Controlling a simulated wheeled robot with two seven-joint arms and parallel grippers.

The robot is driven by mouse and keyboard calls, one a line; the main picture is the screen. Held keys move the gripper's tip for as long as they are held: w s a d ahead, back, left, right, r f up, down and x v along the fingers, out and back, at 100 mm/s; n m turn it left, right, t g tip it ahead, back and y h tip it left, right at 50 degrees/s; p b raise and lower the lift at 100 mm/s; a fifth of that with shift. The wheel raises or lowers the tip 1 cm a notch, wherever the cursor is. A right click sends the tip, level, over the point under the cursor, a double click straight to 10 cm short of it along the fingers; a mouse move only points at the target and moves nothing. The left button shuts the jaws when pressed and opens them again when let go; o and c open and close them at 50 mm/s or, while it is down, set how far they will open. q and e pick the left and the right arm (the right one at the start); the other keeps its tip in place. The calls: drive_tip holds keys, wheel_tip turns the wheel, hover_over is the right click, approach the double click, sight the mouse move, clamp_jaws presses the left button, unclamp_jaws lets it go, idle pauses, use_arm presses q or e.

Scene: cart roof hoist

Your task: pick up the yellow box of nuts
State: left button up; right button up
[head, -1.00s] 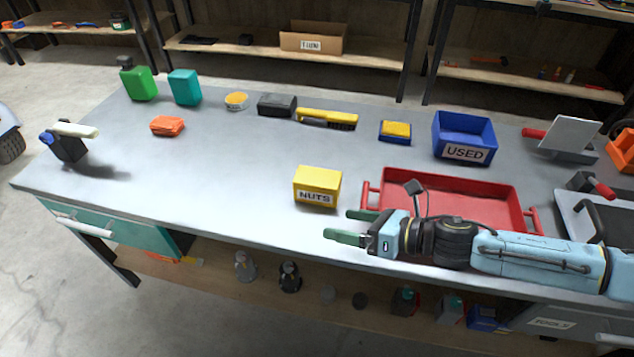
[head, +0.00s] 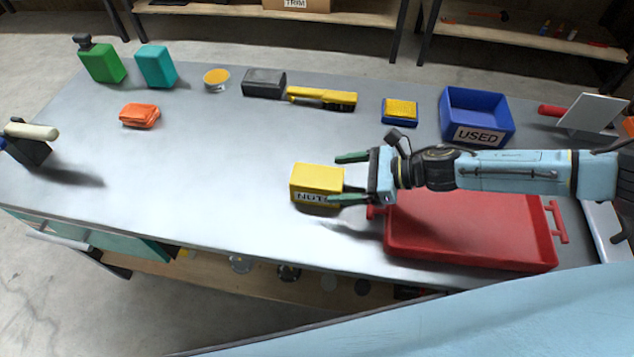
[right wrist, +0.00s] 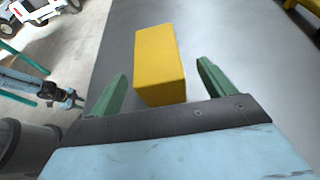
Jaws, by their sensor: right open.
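The yellow box of nuts (head: 317,178) stands upright on the grey bench, its NUTS label partly covered by a finger. My right gripper (head: 343,178) is open at the box's right side, with its green fingers pointing left. The near fingertip overlaps the box's right front corner in the head view. In the right wrist view the box (right wrist: 160,62) lies ahead between the two spread fingers (right wrist: 162,85), with gaps on both sides. Part of my left arm, with green pieces, seems to show at the left of that view; its jaw state is unclear.
A red tray (head: 470,256) lies right of the box, under my right arm. A blue USED bin (head: 478,135), a blue-and-yellow box (head: 399,112) and a yellow-black tool (head: 322,97) stand behind. The bench (head: 220,160) left of the box is clear.

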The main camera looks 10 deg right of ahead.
sight(319, 181)
drive_tip(key=x, duration=0.2)
drive_tip(key=shift+a, duration=0.3)
drive_tip(key=shift+x, duration=1.25)
drive_tip(key=shift+w+a+f, duration=0.1)
drive_tip(key=shift+a+f, duration=0.15)
drive_tip(key=shift+c, duration=1.2)
drive_tip(key=c, duration=0.9)
use_arm(q)
drive_tip(key=shift+w+a+f+t, duration=0.1)
drive_tip(key=shift+w+t, duration=0.05)
drive_tip(key=shift+w, duration=0.4)
drive_tip(key=shift+w+f+t, duration=0.1)
drive_tip(key=shift+w+t, duration=0.05)
drive_tip(key=shift+w, duration=0.35)
use_arm(e)
drive_tip(key=shift+r, duration=0.1)
drive_tip(key=shift+c, duration=0.5)
